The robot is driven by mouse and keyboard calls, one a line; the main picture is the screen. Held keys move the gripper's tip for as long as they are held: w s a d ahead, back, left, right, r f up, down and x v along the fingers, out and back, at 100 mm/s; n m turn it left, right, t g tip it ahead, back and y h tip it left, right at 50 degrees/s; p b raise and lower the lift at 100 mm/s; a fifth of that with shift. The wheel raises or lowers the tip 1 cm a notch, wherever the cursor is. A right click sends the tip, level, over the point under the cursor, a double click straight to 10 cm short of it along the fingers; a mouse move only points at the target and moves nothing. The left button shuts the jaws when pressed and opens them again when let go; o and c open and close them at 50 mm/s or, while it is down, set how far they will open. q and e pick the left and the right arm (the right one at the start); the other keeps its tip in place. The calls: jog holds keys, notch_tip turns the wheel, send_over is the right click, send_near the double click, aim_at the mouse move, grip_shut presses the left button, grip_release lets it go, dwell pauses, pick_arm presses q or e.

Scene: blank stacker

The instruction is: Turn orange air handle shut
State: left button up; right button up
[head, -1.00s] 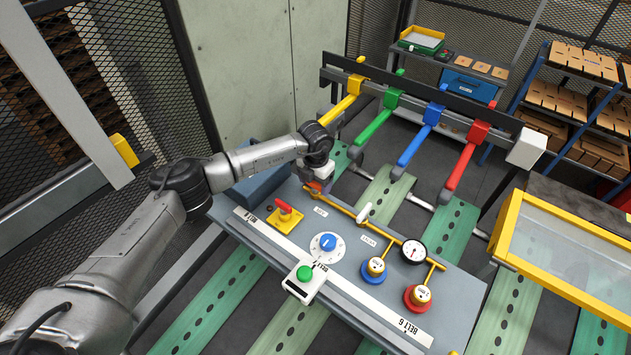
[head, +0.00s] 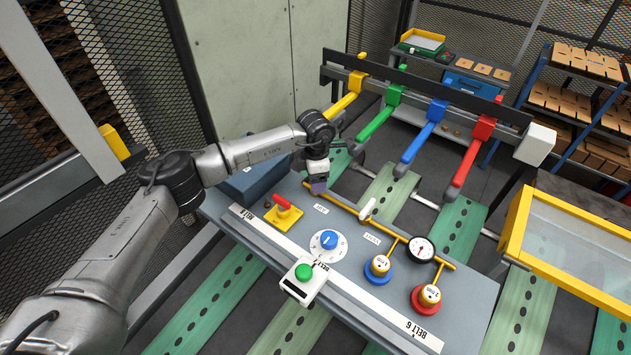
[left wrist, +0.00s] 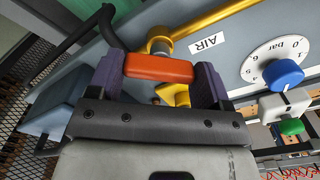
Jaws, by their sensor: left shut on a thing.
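The orange air handle (left wrist: 158,68) is a short bar on a brass-coloured fitting on the yellow pipe (left wrist: 215,22), near the AIR label (left wrist: 209,43) in the left wrist view. My left gripper (left wrist: 157,73) has its purple fingers on both ends of the handle and is shut on it. In the head view my left gripper (head: 318,187) is at the far left end of the panel's pipe and hides the handle. My right gripper is not in view.
Coloured arms, such as the yellow one (head: 342,105), stand behind the panel.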

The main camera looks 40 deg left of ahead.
pick_arm(q)
jog(key=m+b, duration=0.2)
jog(key=m, duration=0.3)
jog(key=shift+m+b, duration=0.3)
jog(key=shift+b, duration=0.05)
jog(key=shift+m+b, duration=0.7)
jog(key=shift+m, duration=1.4)
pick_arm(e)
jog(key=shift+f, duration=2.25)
pick_arm(q)
jog(key=o, duration=0.9)
notch_tip(320, 180, up, 14)
jog(key=shift+f+b, duration=0.1)
jog(key=shift+b, duration=0.75)
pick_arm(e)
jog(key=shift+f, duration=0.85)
